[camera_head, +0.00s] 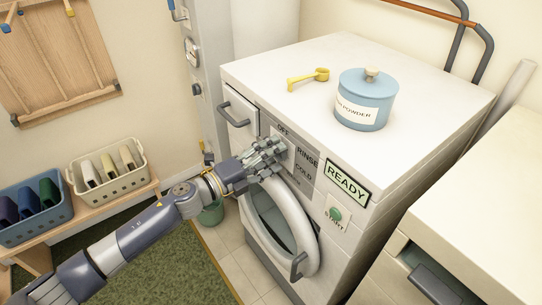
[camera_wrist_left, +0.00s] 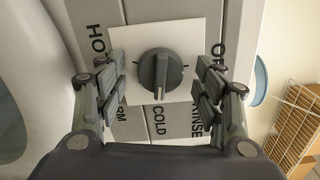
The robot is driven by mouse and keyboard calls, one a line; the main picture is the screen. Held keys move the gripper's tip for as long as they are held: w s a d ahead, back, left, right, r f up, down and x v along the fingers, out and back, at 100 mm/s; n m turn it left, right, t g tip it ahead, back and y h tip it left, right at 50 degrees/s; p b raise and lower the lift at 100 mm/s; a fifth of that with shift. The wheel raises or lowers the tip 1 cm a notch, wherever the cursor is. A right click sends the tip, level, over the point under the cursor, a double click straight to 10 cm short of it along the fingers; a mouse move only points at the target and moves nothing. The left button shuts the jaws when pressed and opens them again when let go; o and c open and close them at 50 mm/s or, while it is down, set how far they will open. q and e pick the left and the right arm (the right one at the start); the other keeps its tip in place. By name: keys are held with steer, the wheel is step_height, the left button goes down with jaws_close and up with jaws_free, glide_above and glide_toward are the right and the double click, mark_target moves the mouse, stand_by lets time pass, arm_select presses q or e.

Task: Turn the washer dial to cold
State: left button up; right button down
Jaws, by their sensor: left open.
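The washer (camera_head: 300,215) stands in the middle of the head view, its control panel facing my left arm. In the left wrist view the round grey dial (camera_wrist_left: 160,75) sits on a white square plate (camera_wrist_left: 135,88). Its raised ridge runs vertically there, with the lower end towards the word COLD (camera_wrist_left: 158,121). HOT, WARM, RINSE and OFF also stand around the plate. My left gripper (camera_head: 268,156) is open at the panel; in the wrist view its fingers (camera_wrist_left: 160,92) are on both sides of the dial, with gaps. In the head view the gripper hides the dial. My right gripper is out of view.
A blue powder tin (camera_head: 366,100) and a yellow scoop (camera_head: 308,78) are on the washer top. The round door (camera_head: 283,232) is below the panel. A green START button (camera_head: 336,214) and READY sign (camera_head: 346,182) are right of the dial area.

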arm_select(q)
steer(key=shift+s+a, duration=0.1)
steer(key=shift+a, duration=0.05)
steer(key=v, duration=1.1)
steer(key=shift+s+a, duration=0.2)
steer(key=shift+a, duration=0.1)
steer(key=w+a+f+n+t+y, duration=0.1)
steer(key=a+f+n+y, duration=0.5)
steer(key=f, duration=0.7)
steer(key=w+a+f+n+t+y, duration=0.1)
steer(key=a+f+n+y, duration=0.2)
steer(key=a+f+n, duration=0.75)
steer(key=s+f+n+g+y, duration=0.1)
steer(key=s+f, duration=0.2)
steer(key=f, duration=0.3)
steer(key=s+f+n+y, duration=0.1)
steer(key=s+f+y, duration=0.15)
steer(key=f, duration=0.35)
steer(key=s+a+f+n+g+y, duration=0.15)
steer(key=s+f+n+g, duration=0.45)
steer(key=s+f, duration=1.25)
steer(key=s+d+f+n+g, duration=0.2)
steer(key=s, duration=1)
steer(key=s+d+f+n+g, duration=0.2)
steer(key=s+f, duration=0.1)
steer(key=s, duration=0.9)
steer(key=shift+s+f+g+y, duration=0.15)
steer(key=shift+f+g+y, duration=0.1)
steer(key=shift+g+y, duration=0.05)
